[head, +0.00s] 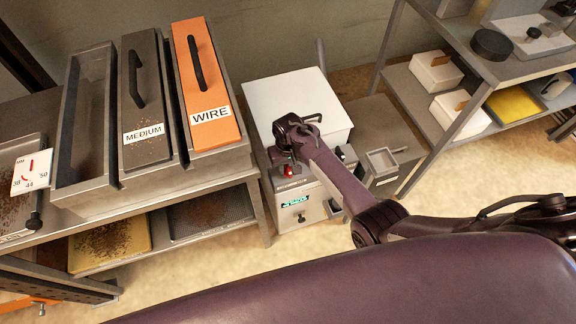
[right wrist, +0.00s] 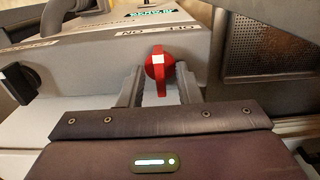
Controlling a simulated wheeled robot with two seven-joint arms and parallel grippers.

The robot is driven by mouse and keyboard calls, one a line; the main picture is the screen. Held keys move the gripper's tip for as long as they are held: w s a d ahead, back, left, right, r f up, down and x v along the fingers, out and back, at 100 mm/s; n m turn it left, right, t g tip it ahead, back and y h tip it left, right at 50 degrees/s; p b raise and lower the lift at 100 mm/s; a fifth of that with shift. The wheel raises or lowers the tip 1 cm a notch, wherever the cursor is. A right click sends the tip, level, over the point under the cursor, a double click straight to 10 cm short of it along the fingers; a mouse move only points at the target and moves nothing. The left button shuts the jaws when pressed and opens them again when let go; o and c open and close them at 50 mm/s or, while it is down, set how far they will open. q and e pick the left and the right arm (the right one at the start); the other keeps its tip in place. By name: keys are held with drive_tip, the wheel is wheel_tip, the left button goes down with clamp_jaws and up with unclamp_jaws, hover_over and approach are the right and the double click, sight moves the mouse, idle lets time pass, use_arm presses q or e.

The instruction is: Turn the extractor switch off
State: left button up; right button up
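The extractor (head: 297,103) is a white box on the floor in the middle of the head view. Its red switch (head: 288,170) is on the front panel, partly hidden by my right gripper (head: 284,160). In the right wrist view the switch (right wrist: 158,68) is a round red knob with a raised grip and a white mark, below ON and OFF lettering that appears upside down. The fingers of my right gripper (right wrist: 159,88) stand apart on either side of the knob, with small gaps visible. My left gripper is out of view.
A bench at left holds a trough with a grey MEDIUM block (head: 146,100) and an orange WIRE block (head: 207,90). A metal shelf (head: 490,75) stands at right. A grey cabinet (head: 378,125) sits right of the extractor. Floor shows in front.

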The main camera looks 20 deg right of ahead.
drive_tip(key=c, duration=0.5)
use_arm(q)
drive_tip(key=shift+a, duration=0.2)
use_arm(e)
clamp_jaws()
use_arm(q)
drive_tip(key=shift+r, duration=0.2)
use_arm(e)
drive_tip(key=shift+n, duration=0.3)
drive_tip(key=n+p, duration=0.1)
drive_tip(key=n, duration=0.1)
drive_tip(key=shift+n+p, duration=0.35)
drive_tip(key=shift+n, duration=0.05)
drive_tip(key=n+p, duration=0.1)
drive_tip(key=n, duration=0.8)
drive_tip(key=shift+d+f, duration=0.1)
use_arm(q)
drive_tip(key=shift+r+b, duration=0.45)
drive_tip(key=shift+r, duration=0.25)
use_arm(e)
drive_tip(key=n, duration=0.5)
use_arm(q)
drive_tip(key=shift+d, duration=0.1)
use_arm(e)
drive_tip(key=shift+n, duration=0.4)
